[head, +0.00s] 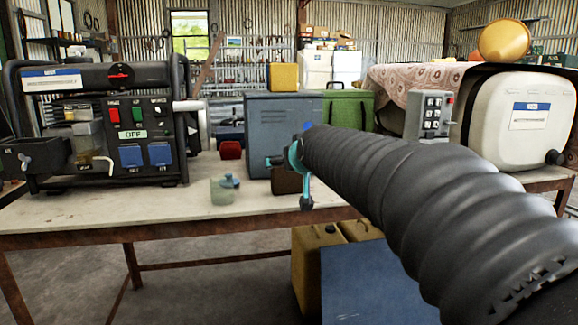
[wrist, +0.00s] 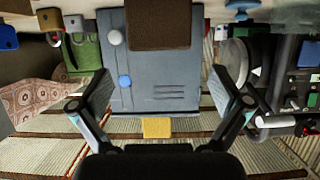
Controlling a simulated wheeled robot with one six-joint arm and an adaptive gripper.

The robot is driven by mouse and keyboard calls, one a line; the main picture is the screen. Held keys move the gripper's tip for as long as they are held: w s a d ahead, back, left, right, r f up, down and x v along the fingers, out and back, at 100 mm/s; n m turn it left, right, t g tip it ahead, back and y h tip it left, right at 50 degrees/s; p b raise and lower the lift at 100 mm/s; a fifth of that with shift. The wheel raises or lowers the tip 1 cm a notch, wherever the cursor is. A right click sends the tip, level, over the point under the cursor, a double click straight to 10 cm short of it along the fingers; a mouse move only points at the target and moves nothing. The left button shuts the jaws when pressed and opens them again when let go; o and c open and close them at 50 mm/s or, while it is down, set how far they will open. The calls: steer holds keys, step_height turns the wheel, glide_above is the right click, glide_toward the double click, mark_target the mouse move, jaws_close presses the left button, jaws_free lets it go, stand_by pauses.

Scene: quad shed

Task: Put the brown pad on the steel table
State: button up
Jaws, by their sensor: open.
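The brown pad (head: 287,181) is a small dark brown block at the front of the grey-blue cabinet, low down, partly hidden behind my gripper (head: 288,178). In the wrist view, which looks upside down, the pad (wrist: 158,24) shows at the top edge against the cabinet. My gripper (wrist: 160,74) is open there, its fingers spread wide with nothing between them, and the pad lies apart from the fingertips. The table (head: 100,214) has a pale worn top and a rusty frame; I take it as the steel table. The cabinet stands on it.
The grey-blue cabinet (head: 262,112) has a yellow box (head: 284,77) on top. A jar (head: 224,192) with a blue lid stands left of my gripper. Bare tabletop lies front left.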

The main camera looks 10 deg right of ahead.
steer(key=v, duration=0.7)
steer(key=s+f+g, duration=0.8)
steer(key=s+f, duration=1.7)
steer(key=s, duration=0.4)
steer(key=shift+a+f, duration=0.25)
